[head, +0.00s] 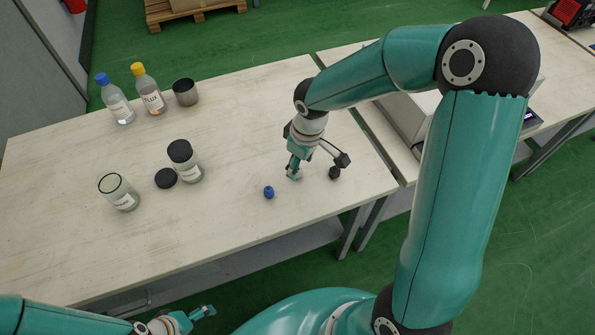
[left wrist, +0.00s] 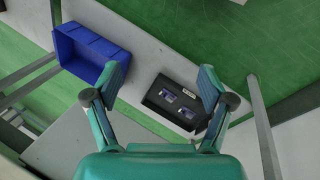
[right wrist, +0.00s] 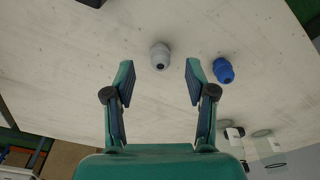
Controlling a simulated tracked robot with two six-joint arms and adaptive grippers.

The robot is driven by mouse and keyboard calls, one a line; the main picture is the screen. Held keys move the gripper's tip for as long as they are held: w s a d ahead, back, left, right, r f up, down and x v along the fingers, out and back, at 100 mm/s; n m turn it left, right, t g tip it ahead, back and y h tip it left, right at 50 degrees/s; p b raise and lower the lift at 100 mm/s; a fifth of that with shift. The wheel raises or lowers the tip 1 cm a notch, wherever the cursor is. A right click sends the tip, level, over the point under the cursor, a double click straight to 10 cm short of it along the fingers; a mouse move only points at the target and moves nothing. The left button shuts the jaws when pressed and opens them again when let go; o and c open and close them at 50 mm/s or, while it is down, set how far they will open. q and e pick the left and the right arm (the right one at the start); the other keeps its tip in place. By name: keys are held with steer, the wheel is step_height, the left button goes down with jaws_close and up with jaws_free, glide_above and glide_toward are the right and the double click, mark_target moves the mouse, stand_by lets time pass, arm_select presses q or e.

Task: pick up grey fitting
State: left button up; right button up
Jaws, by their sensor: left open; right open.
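The grey fitting (right wrist: 160,56), a small rounded piece with a dark opening, is on the pale bench in the right wrist view. My right gripper (right wrist: 160,74) is open and empty, with the grey fitting ahead of the gap between its fingertips, not gripped. In the head view my right gripper (head: 314,173) points down low over the bench, and I cannot make out the grey fitting there. My left gripper (left wrist: 162,80) is open and empty, away from the bench top; part of it shows at the bottom of the head view (head: 203,312).
A blue fitting (head: 268,192) stands close to the right gripper. The left wrist view shows a blue bin (left wrist: 88,52) and a black case (left wrist: 174,104). The bench front is clear.

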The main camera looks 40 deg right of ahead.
steer(key=f, duration=0.3)
steer(key=shift+w+a+f, duration=0.15)
steer(key=shift+w+f, duration=0.15)
steer(key=c, duration=0.9)
steer(key=shift+o, duration=0.2)
